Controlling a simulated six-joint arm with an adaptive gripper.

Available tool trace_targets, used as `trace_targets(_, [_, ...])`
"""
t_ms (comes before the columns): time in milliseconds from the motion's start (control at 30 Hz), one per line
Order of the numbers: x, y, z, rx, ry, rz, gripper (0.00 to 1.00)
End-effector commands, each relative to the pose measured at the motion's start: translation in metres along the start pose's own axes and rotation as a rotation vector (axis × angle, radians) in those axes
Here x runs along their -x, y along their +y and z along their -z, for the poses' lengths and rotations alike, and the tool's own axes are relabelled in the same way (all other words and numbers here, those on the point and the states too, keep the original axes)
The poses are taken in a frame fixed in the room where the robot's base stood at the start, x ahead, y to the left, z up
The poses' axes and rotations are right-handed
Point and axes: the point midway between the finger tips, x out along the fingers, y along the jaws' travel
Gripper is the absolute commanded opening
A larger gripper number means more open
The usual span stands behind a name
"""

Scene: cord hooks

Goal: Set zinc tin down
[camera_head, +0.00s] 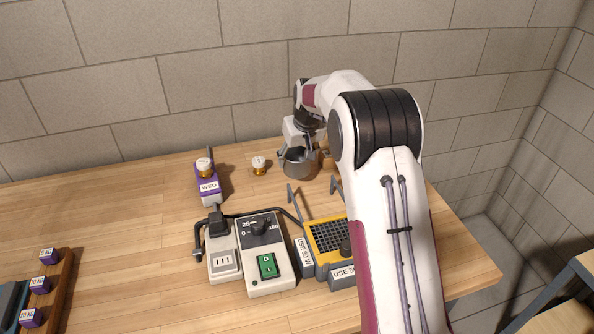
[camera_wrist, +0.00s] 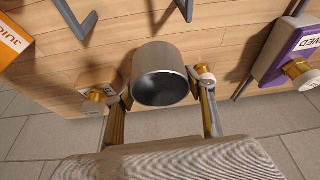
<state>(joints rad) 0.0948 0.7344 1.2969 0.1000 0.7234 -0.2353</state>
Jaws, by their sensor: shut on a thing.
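The zinc tin (camera_head: 299,163) is a grey metal cup near the back edge of the wooden table. My gripper (camera_head: 299,150) is around it, partly hidden by my arm. In the wrist view the tin (camera_wrist: 161,75) sits between the two fingers of my gripper (camera_wrist: 163,98), its dark open mouth facing the camera. The fingers press on its opposite sides. I cannot tell whether the tin's base touches the table.
A brass peg (camera_head: 259,166) and a purple WED block (camera_head: 208,187) stand left of the tin. A grey box with a green switch (camera_head: 267,265) and a yellow-grey gridded unit (camera_head: 327,237) stand in front. Open table lies farther left.

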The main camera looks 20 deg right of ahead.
Motion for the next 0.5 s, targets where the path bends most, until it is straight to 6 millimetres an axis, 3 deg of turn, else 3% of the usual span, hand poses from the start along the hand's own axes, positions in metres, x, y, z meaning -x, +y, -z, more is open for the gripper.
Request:
trace_targets(267, [-0.003,0.000,-0.001,0.000,0.000,0.000,0.29])
trace_targets(500, [-0.025,0.000,-0.011,-0.001,-0.003,0.001,0.29])
